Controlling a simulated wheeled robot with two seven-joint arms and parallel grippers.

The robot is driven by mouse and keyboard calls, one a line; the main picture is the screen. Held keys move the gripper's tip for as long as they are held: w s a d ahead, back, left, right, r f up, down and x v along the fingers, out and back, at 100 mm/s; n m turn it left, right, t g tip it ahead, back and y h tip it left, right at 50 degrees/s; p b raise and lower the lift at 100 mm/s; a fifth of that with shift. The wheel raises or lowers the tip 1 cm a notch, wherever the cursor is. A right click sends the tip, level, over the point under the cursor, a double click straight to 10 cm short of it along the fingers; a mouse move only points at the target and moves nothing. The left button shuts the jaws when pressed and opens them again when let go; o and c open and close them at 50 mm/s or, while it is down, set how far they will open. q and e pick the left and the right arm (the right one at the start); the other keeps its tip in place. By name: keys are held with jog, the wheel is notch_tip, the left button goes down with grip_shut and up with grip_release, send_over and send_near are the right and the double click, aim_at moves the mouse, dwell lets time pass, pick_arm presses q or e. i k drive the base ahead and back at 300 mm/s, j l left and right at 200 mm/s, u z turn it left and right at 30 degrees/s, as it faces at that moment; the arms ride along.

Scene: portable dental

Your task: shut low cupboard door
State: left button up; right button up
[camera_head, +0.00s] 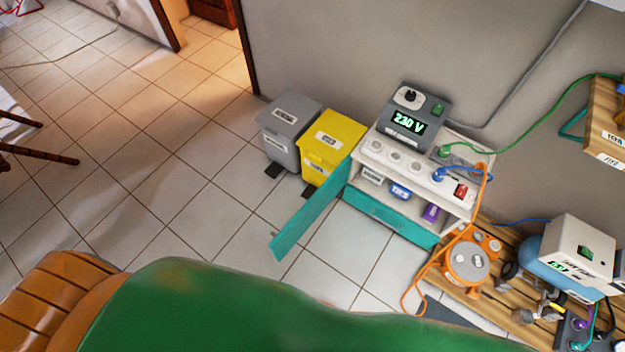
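The low cupboard (459,209) is a small white cabinet against the grey wall, right of centre. Its teal door (309,213) stands open, swung out to the left over the floor tiles. A teal panel (390,218) runs along the cupboard's lower front. Small labelled boxes, among them a blue one (400,191) and a purple one (432,212), show inside the open front. Neither of my grippers is in view, and nothing is seen touching the door.
A grey bin (289,127) and a yellow bin (331,146) stand left of the cupboard, close behind the door. A display unit (410,115) sits on top. An orange cable (413,289) and orange reel (466,263) lie at right. A green surface (240,310) fills the foreground.

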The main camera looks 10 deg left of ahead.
aim_at(283, 243)
jog(key=j+z, duration=0.25)
jog(key=j, duration=0.2)
jog(key=j+z, duration=0.25)
jog(key=j, duration=0.2)
jog(key=j+z, duration=0.25)
jog(key=j, duration=0.2)
jog(key=k+j+z, duration=0.2)
jog(key=j, duration=0.2)
jog(key=j+z, duration=0.25)
jog(key=j, duration=0.2)
jog(key=k+j+z, duration=0.35)
jog(key=j+z, duration=0.15)
jog(key=j, duration=0.25)
jog(key=j+z, duration=0.15)
jog(key=j, duration=0.15)
jog(key=k+j+z, duration=0.1)
jog(key=j, duration=0.2)
jog(key=k, duration=0.05)
